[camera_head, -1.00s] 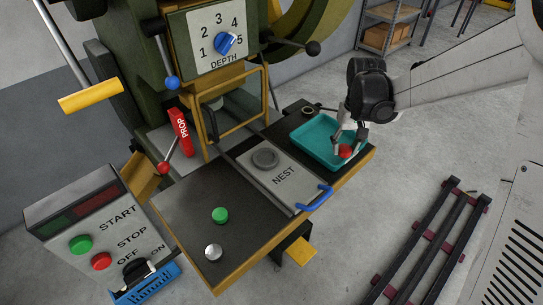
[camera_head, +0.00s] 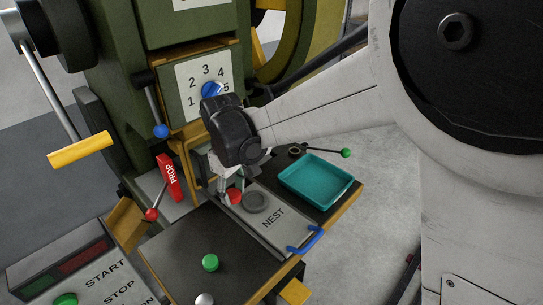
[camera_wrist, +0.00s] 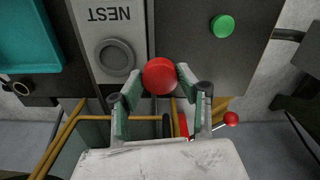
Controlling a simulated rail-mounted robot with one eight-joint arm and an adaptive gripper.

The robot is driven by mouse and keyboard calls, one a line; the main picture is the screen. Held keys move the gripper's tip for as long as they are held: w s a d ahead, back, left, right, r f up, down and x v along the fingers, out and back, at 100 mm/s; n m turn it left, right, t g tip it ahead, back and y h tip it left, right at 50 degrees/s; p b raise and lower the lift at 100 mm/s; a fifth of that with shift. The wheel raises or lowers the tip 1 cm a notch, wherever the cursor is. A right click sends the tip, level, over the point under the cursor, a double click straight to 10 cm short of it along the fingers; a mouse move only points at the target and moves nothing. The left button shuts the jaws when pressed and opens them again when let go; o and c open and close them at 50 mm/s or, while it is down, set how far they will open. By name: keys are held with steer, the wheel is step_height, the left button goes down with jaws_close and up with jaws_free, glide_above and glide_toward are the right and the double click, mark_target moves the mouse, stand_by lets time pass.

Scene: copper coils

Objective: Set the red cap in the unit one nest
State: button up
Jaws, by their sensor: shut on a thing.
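The red cap (camera_head: 235,196) is between the fingers of my gripper (camera_head: 229,198), which is shut on it. In the wrist view the red cap (camera_wrist: 159,73) is gripped between both fingertips (camera_wrist: 159,82). The round grey nest (camera_head: 255,201) is on the grey plate marked NEST (camera_head: 273,217). The red cap is just left of the nest in the head view. In the wrist view it is right of the nest (camera_wrist: 115,57), near the plate's edge and apart from the ring. Its exact height above the plate is hard to tell.
The teal tray (camera_head: 345,194) is right of the plate and looks empty. A green cap (camera_head: 210,262) and a silver one (camera_head: 204,299) are on the dark table at the front. The yellow frame and red PROP block (camera_head: 170,177) stand close to my gripper. A blue handle (camera_head: 306,240) fronts the plate.

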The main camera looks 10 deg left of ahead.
steer(key=b, duration=0.1)
glide_above(255, 201)
step_height(255, 201, down, 6)
steer(key=shift+f, duration=0.1)
steer(key=shift+f+b, duration=0.35)
steer(key=shift+f, duration=1.55)
steer(key=shift+f+b, duration=0.3)
steer(key=shift+f, duration=0.05)
steer(key=o, duration=1.1)
steer(key=shift+c, duration=0.2)
steer(key=shift+r, duration=0.1)
step_height(255, 201, up, 12)
steer(key=p, duration=0.2)
steer(key=shift+r, duration=0.25)
